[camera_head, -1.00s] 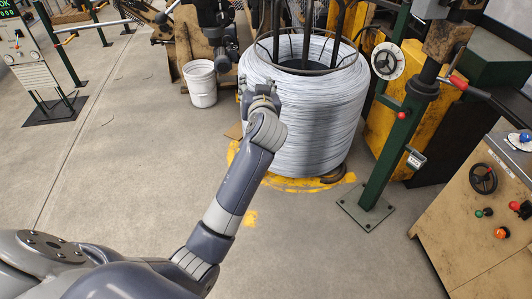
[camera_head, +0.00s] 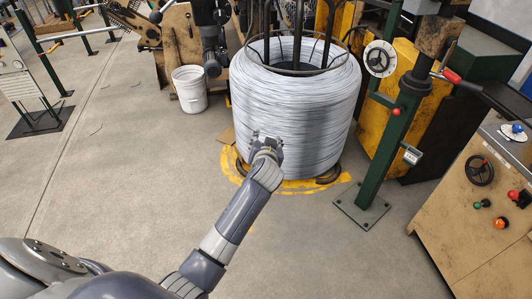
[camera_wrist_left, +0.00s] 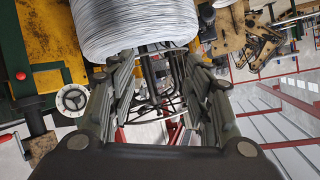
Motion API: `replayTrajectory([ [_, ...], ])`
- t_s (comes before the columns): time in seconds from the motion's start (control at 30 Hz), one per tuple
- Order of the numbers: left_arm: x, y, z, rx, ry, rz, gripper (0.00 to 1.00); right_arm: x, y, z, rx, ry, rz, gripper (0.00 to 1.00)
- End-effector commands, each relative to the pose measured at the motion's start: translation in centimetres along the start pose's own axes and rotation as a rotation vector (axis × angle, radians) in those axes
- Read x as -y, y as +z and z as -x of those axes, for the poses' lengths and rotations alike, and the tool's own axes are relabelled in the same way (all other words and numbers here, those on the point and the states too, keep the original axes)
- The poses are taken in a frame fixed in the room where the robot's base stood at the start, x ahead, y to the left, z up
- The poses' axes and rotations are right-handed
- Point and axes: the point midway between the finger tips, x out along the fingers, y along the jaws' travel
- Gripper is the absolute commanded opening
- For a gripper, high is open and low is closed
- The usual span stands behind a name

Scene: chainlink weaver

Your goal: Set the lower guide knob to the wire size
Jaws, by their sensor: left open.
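A white round dial with a dark knob at its centre (camera_head: 380,58) is mounted on the green post (camera_head: 378,165), right of the wire coil. It also shows at the left of the left wrist view (camera_wrist_left: 73,100). Its markings are too small to read, and I cannot tell whether it is the lower guide knob. My left gripper (camera_head: 266,143) is open and empty in front of the coil, to the left of and below the dial in the head view. Its spread fingers also show in the left wrist view (camera_wrist_left: 160,85). My right gripper is not in view.
A large coil of grey wire (camera_head: 295,105) stands on the floor beyond my left gripper. A white bucket (camera_head: 189,90) stands left of it. A red-tipped lever (camera_head: 452,76) sticks out near the post. A control cabinet (camera_head: 450,215) stands at right.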

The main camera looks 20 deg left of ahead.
Motion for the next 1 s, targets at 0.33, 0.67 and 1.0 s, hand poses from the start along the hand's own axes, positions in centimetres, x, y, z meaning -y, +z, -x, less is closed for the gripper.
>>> replayTrajectory([
  [0.33, -1.2, 2.9, -0.7, 0.033, 0.029, -0.026, 0.46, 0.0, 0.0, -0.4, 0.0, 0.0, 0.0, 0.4],
  [0.67, -1.2, 3.0, -0.7, 0.034, 0.029, -0.027, 0.46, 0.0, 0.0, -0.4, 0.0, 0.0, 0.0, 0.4],
  [1.0, -2.8, 7.1, -1.3, 0.085, 0.066, -0.061, 0.46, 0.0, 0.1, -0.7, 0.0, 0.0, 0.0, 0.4],
])
